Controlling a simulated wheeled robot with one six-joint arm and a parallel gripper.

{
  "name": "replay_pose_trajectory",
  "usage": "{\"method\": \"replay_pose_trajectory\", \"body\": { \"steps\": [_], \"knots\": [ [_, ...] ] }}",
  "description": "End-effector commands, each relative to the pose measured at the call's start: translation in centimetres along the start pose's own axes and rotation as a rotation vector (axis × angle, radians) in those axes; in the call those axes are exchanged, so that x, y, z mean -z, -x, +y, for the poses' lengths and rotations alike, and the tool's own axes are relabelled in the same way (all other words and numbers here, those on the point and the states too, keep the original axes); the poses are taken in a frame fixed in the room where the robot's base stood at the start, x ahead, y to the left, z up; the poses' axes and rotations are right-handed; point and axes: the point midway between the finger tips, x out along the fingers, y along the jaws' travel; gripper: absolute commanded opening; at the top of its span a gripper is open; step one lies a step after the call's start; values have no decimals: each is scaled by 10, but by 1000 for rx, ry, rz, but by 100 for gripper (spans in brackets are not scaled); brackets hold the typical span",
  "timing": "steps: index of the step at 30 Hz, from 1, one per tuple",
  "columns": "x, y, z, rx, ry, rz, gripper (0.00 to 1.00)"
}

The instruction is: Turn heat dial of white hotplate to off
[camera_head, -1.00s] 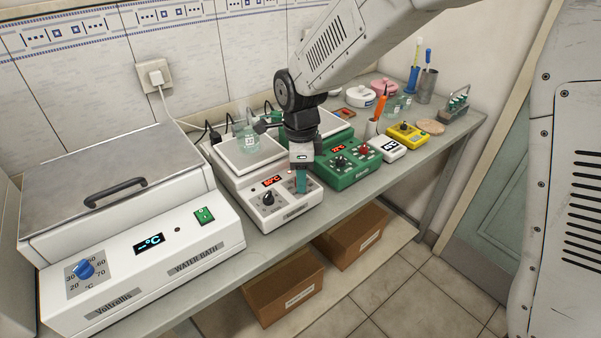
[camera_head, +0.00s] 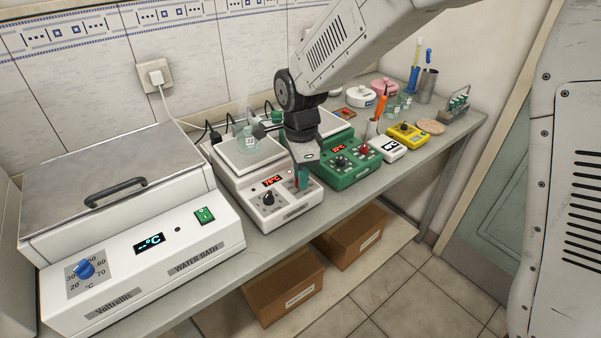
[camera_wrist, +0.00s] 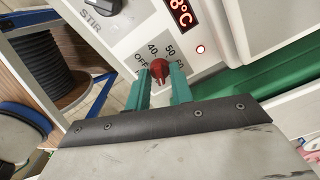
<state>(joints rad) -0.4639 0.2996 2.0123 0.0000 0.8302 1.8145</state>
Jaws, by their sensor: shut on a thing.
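The white hotplate (camera_head: 268,221) stands between the water bath and the green hotplate, with a lit red display (camera_head: 272,182). My gripper (camera_head: 302,178) reaches down to the right side of its front panel. In the wrist view its teal fingers (camera_wrist: 160,76) are shut on the red heat dial (camera_wrist: 160,69), one on each side. The marks OFF, 40, 50 and 60 show around the dial; its exact pointer direction is hard to tell. In the head view my gripper hides the dial.
The black stir knob (camera_head: 268,198) is left of my gripper. A glass beaker (camera_head: 247,142) stands on the hotplate's top, close to my wrist. The green hotplate (camera_head: 345,176) is close on the right. The white water bath (camera_head: 190,252) fills the left.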

Motion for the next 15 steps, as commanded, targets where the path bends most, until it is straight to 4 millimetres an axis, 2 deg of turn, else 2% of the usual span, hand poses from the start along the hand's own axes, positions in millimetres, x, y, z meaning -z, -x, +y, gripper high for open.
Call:
{"method": "replay_pose_trajectory", "body": {
  "steps": [15],
  "knots": [
    [0, 0, -2, 2, 489, 0, 0]
  ]
}}
